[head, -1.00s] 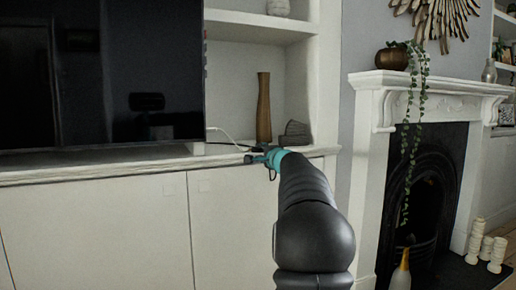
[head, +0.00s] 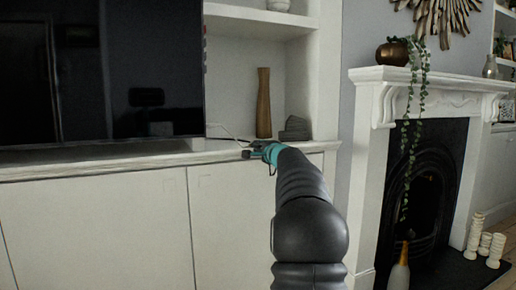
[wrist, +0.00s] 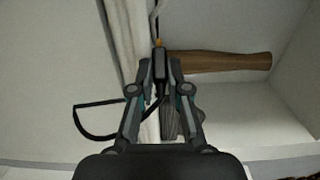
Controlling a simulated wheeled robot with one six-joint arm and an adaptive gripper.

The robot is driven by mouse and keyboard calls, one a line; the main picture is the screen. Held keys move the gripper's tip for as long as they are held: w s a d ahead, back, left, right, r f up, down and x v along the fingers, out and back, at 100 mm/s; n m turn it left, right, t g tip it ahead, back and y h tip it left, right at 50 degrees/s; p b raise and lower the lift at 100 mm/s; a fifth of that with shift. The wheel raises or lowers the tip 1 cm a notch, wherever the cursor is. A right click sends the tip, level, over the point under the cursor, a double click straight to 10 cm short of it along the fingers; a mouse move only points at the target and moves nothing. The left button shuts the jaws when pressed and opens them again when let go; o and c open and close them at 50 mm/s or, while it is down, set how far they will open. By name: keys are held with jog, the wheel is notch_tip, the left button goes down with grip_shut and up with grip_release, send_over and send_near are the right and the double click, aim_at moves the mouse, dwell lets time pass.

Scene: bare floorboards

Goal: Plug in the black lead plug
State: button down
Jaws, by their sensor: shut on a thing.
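The black lead plug (wrist: 161,68) is between the two fingers of my gripper (wrist: 161,72) in the wrist view. My gripper is shut on it. A small orange part (wrist: 158,43) shows at the plug's far end, in line with a thin pale cable (wrist: 153,14). I cannot tell whether the plug and that cable's end are joined. The black lead (wrist: 80,121) loops out to the left below the fingers. In the head view my gripper (head: 258,152) is at the cabinet top's front edge, and the plug is too small to make out.
A tall brown vase (head: 263,103) and a dark grey ridged object (head: 295,130) stand on the cabinet top (head: 110,160) just behind my gripper. A large television (head: 100,70) is to the left. A white fireplace (head: 366,170) is to the right.

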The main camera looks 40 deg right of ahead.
notch_tip(320, 180, up, 2)
jog(key=shift+r+p, duration=0.25)
jog(key=shift+p, duration=0.65)
jog(key=s+a+r+b, duration=0.1)
jog(key=s+r, duration=0.1)
jog(key=s, duration=0.5)
jog(key=s+a+r+b, duration=0.2)
jog(key=s+r, duration=0.1)
jog(key=s, duration=0.3)
jog(key=shift+s+a, duration=0.15)
jog(key=shift+s, duration=0.2)
